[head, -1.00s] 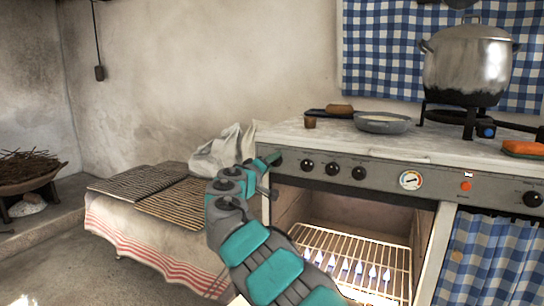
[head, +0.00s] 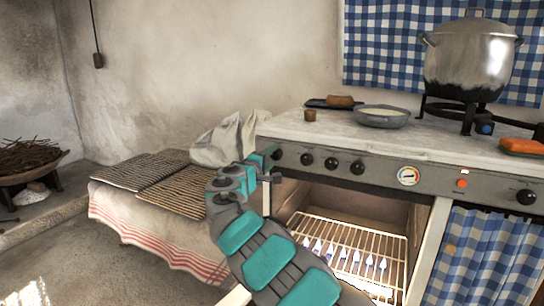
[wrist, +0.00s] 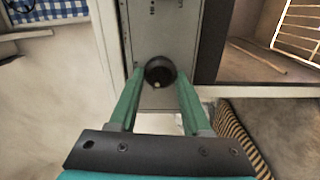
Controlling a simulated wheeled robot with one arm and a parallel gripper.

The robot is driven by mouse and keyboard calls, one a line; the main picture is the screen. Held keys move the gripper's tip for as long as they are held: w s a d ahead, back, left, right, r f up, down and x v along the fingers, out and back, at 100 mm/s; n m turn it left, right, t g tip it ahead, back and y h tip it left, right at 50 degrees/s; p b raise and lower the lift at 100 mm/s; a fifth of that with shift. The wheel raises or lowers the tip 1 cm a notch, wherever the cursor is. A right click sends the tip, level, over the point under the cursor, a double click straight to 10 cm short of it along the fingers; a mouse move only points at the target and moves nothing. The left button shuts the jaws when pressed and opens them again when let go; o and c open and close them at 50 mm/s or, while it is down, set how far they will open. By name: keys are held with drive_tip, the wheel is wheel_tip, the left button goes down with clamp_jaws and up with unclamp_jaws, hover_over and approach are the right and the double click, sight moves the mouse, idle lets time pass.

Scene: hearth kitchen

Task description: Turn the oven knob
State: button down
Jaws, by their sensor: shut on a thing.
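The oven front (head: 430,181) is a grey panel with a row of black knobs. The leftmost oven knob (head: 276,153) is at the panel's left end, and my gripper (head: 271,171) is at it, partly hiding it. In the wrist view the round black knob (wrist: 160,71) with a pale dot at its lower edge sits between the two green fingers of my gripper (wrist: 160,78). The fingers are shut on the knob from both sides. Whether the knob has turned cannot be told.
Other knobs (head: 331,163) and a dial (head: 408,176) are to the right. The oven below is open, with a wire rack (head: 352,245) and small bluish flames. A pot (head: 472,60) and a pan (head: 383,117) stand on top. A cloth-covered bench (head: 150,229) with grates is at left.

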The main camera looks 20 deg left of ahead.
drive_tip(key=shift+a, duration=0.1)
drive_tip(key=shift+c, duration=1.8)
unclamp_jaws()
drive_tip(key=s+b, duration=0.1)
drive_tip(key=s, duration=0.6)
drive_tip(key=shift+s+a, duration=0.25)
drive_tip(key=shift+s, duration=0.15)
